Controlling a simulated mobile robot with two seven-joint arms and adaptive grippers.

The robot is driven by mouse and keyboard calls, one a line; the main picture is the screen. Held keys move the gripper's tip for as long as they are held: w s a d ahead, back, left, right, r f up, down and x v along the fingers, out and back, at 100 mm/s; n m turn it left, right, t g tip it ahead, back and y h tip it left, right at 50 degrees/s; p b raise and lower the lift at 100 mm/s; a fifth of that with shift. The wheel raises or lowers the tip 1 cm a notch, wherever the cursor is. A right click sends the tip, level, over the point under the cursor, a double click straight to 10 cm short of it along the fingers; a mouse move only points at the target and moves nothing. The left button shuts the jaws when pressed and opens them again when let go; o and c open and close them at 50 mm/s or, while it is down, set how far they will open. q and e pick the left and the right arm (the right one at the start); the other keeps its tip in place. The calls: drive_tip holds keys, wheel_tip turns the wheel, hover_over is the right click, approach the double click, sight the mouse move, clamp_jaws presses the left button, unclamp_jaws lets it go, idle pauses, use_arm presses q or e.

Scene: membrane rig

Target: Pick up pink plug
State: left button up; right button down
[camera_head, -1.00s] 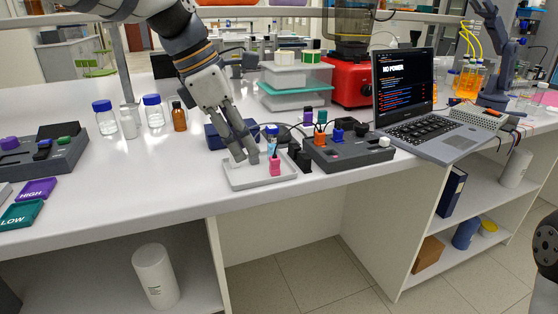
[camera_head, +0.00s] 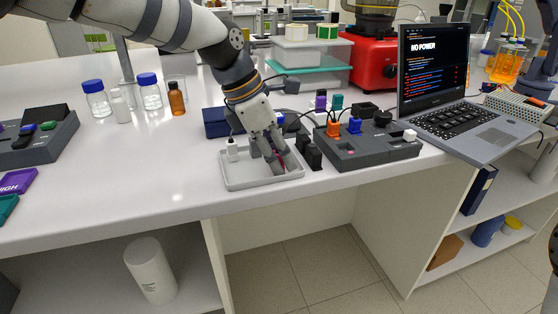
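The pink plug (camera_head: 282,160) is in the light grey tray (camera_head: 262,184), near its right side. It is mostly hidden behind my gripper's fingers, and only a thin pink strip shows. My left gripper (camera_head: 277,168) reaches down into the tray from above, with its fingers at the plug and pink showing between them. I cannot tell whether the fingers are closed on it. A white plug (camera_head: 232,154) stands at the tray's back left. My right gripper is not in view.
Black plugs (camera_head: 312,156) stand just right of the tray. Beyond them is a dark grey socket box (camera_head: 372,152) with orange and blue plugs. A dark blue box (camera_head: 215,123) sits behind the tray. The laptop (camera_head: 440,100) reads "NO POWER".

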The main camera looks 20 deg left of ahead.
use_arm(q)
drive_tip(key=shift+r, duration=0.1)
drive_tip(key=c, duration=0.5)
